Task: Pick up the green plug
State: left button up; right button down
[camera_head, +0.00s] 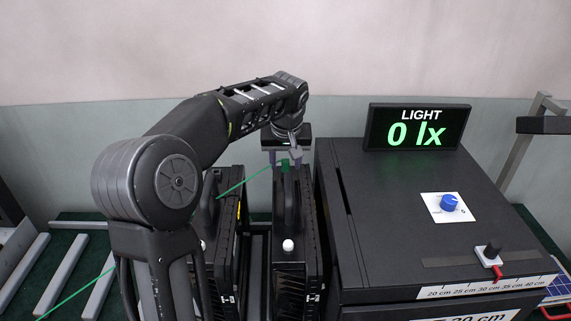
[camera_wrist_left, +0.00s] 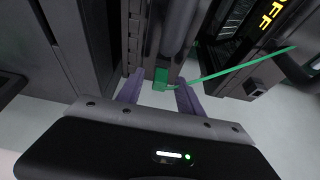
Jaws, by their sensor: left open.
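The green plug (camera_head: 285,164) is at the far end of the top of the right-hand black floodlight housing (camera_head: 289,245). A green cable (camera_head: 240,184) runs from it to the lower left. In the left wrist view the plug (camera_wrist_left: 161,78) sits against the dark housing, with its cable (camera_wrist_left: 235,70) going off to the right. My left gripper (camera_head: 284,160) is over that end of the housing. Its purple fingers (camera_wrist_left: 158,92) are open, one on each side of the plug, which lies just beyond the tips. Contact cannot be told. My right gripper is not in view.
A second black housing (camera_head: 222,235) stands close on the left. Grey rails (camera_head: 62,275) lie at the far left.

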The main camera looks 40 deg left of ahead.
pick_arm(q)
jog(key=shift+c, duration=0.5)
grip_shut()
dwell(0.4)
